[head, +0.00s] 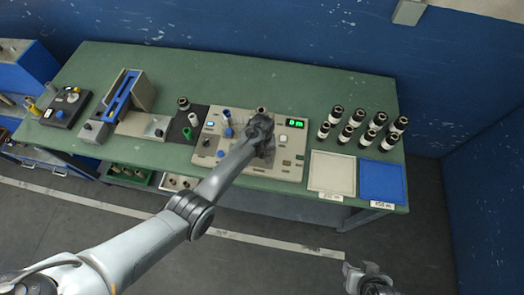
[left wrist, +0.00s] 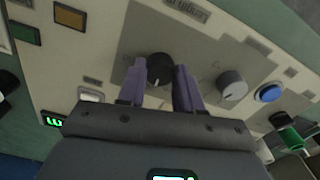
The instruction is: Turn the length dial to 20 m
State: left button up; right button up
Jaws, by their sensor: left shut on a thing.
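The control panel (head: 212,154) is a beige box on the green bench. In the left wrist view, a black dial (left wrist: 160,67) with a pale pointer mark stands on its grey plate. My left gripper (left wrist: 163,76) has its two purple fingers on either side of this dial and is shut on it. In the head view, my left wrist (head: 262,135) hides the dial and fingertips. My right gripper (head: 367,277) is at the bottom edge, away from the bench; its fingers are unclear.
A grey knob (left wrist: 232,86) and a blue button (left wrist: 269,93) sit right of the dial. A green-lit display (head: 294,123) is on the panel. Several dark-and-white rolls (head: 336,115) stand behind a white tray (head: 332,173) and a blue tray (head: 382,181).

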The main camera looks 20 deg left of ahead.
pick_arm(q)
jog(key=n+p, duration=0.1)
jog(key=n, duration=0.5)
jog(key=shift+n, duration=0.7)
jog(key=o, duration=1)
jog(key=shift+o, duration=0.2)
